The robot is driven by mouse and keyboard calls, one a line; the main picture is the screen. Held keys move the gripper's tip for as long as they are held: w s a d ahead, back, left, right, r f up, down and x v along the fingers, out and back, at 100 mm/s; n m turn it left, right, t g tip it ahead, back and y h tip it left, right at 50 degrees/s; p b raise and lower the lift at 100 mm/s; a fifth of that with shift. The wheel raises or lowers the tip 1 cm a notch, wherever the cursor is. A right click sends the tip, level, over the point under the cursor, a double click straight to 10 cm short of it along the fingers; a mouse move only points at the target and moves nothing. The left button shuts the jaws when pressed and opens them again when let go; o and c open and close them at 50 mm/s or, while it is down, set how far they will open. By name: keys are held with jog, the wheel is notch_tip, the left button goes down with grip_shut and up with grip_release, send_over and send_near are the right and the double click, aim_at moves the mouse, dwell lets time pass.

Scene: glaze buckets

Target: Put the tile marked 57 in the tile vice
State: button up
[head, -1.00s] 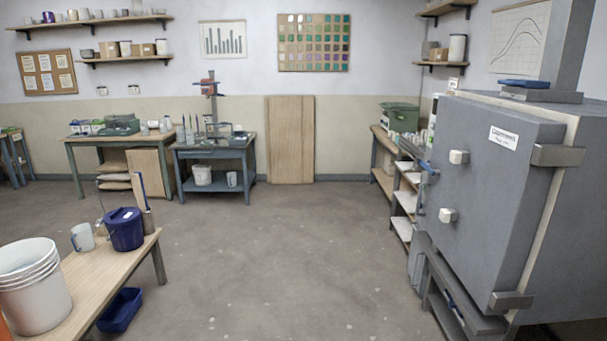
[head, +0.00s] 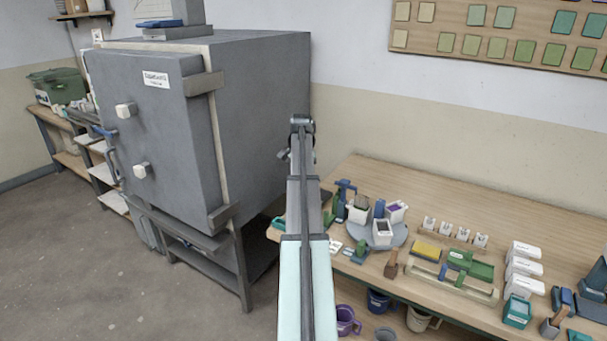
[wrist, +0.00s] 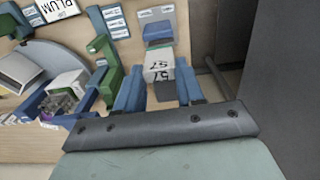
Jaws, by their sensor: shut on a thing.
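In the wrist view, my gripper (wrist: 160,82) has its two blue fingers on either side of a white tile marked 57 (wrist: 158,66), with a dark lower part. It is shut on this tile. Just beyond the tile is a blue block between pale, labelled sides (wrist: 156,32); I cannot tell whether the tile touches it. A green and blue upright fixture (wrist: 108,62) stands to the left. I cannot tell for sure which of these is the tile vice. In the head view, my arm hides the gripper and the tile.
On the workbench (head: 480,200), a round grey stand (head: 398,236) carries small containers; it also shows in the wrist view (wrist: 45,50). Green tools (head: 470,264) and several white boxes (head: 522,268) lie to the right. A large grey kiln (head: 160,130) stands left of my arm.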

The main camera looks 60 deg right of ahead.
jog(key=shift+f, duration=3.05)
jog(key=shift+s+a+f, duration=0.1)
jog(key=shift+f, duration=0.35)
jog(key=shift+s+a+f, duration=0.1)
jog(key=shift+f, duration=0.3)
jog(key=shift+w+d+f, duration=0.25)
jog(key=shift+f, duration=0.15)
grip_shut()
jog(key=shift+s+a+r, duration=0.1)
jog(key=shift+a+r, duration=0.05)
jog(key=shift+r, duration=0.15)
jog(key=o, duration=1.2)
grip_release()
